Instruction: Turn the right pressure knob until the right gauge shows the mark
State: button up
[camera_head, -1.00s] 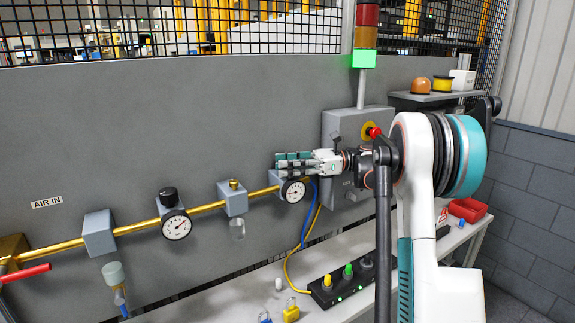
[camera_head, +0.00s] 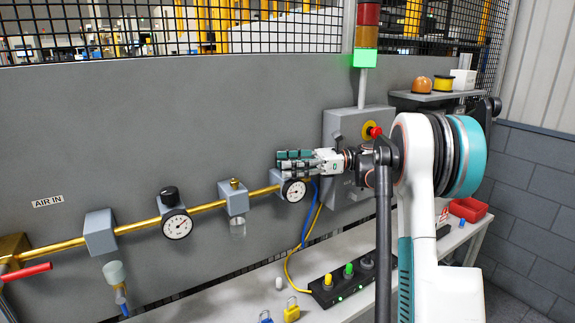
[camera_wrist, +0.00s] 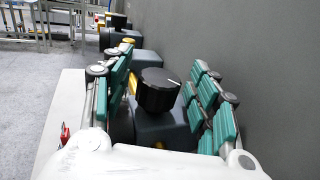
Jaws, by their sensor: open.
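The right pressure knob (camera_wrist: 157,90) is black with a white line on its top. In the wrist view it stands between the two teal-padded fingers of my gripper (camera_wrist: 163,100), with a gap on each side. In the head view my gripper (camera_head: 295,160) is at the right regulator and hides the knob there. The right gauge (camera_head: 293,190) is a white round dial just below the fingers. Its needle and any mark are too small to read surely. My gripper is open around the knob.
A left gauge (camera_head: 177,224) with its own black knob (camera_head: 169,196) sits along the brass pipe (camera_head: 205,206). A grey box with a red button (camera_head: 375,132) is close behind my arm. A button strip (camera_head: 338,287) and padlocks (camera_head: 291,310) are on the bench below.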

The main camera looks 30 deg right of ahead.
jog(key=v, duration=0.7)
jog(key=shift+r, duration=0.1)
